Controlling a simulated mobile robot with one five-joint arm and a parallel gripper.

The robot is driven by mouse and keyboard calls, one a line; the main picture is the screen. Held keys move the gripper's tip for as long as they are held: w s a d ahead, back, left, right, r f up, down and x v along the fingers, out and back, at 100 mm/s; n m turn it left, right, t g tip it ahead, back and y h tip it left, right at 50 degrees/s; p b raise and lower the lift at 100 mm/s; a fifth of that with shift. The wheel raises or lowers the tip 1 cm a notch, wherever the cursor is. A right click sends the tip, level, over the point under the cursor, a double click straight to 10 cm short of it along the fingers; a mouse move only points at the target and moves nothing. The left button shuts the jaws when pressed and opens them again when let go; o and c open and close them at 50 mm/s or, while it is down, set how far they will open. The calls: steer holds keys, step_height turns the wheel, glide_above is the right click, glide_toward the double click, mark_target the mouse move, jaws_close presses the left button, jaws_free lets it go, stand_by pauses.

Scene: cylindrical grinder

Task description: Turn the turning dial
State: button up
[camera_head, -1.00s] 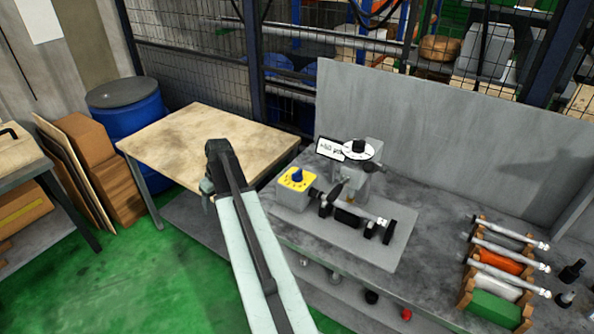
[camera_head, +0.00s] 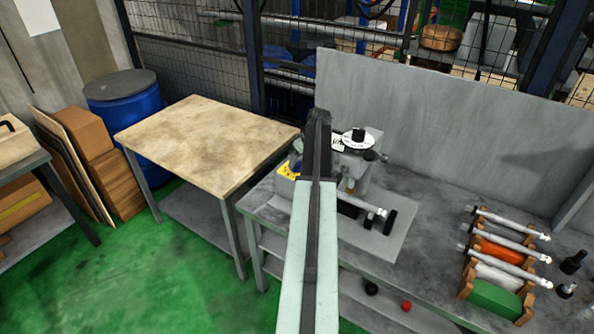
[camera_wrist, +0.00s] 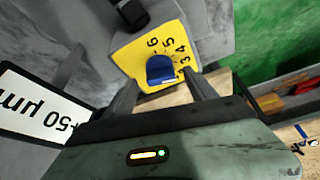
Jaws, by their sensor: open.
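The cylindrical grinder (camera_head: 375,180) stands on the grey bench. Its yellow plate (camera_wrist: 195,50) carries a blue knob (camera_wrist: 160,68) with printed numbers around it. In the head view the yellow plate (camera_head: 285,172) is partly hidden behind my arm. A white round dial (camera_head: 372,143) with a black knob (camera_head: 358,133) sits on top of the grinder. My gripper (camera_wrist: 162,84) is open, its two fingers on either side of the blue knob in the wrist view. I cannot tell whether they touch it. In the head view my gripper (camera_head: 318,118) covers part of the grinder.
A sign reading "50 µm" (camera_wrist: 38,105) is close on the left in the wrist view. A rack (camera_head: 525,308) with several shafts stands on the bench at right. A wooden-topped table (camera_head: 205,140) stands to the left. A grey panel (camera_head: 440,125) backs the bench.

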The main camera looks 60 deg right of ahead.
mark_target(299, 162)
steer(key=b+x, duration=0.2)
steer(key=x, duration=0.1)
steer(key=shift+w+f, duration=0.1)
steer(key=shift+f, duration=0.15)
steer(key=shift+r, duration=0.1)
steer(key=c, duration=1.3)
steer(key=shift+d+n+y, duration=0.15)
steer(key=shift+n+y, duration=0.35)
steer(key=shift+n, duration=0.8)
steer(key=shift+n+y, duration=0.6)
steer(key=shift+n, duration=0.9)
